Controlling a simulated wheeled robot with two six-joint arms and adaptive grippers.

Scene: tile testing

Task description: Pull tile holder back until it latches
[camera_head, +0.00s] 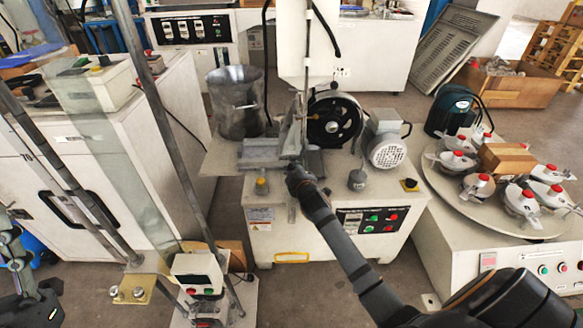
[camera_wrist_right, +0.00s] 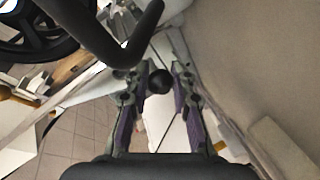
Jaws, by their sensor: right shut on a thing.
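The tile holder (camera_head: 262,150) appears to be the grey metal assembly on top of the white cutting machine, beside the black wheel (camera_head: 333,120). My right gripper (camera_head: 297,180) is at the front of this assembly, near the machine's front edge. In the right wrist view, the fingers of my right gripper (camera_wrist_right: 159,75) are on both sides of a round black knob (camera_wrist_right: 159,82) and shut on it. The link between knob and holder is hidden. My left gripper (camera_head: 18,250) shows partly at the left edge; its fingertips are unclear.
A metal bucket (camera_head: 238,103) stands behind the holder on the left. A motor (camera_head: 386,140) is to the right. A thick black curved bar (camera_wrist_right: 135,50) passes close to my right fingers. A round table (camera_head: 455,195) with red-knobbed fixtures stands at right.

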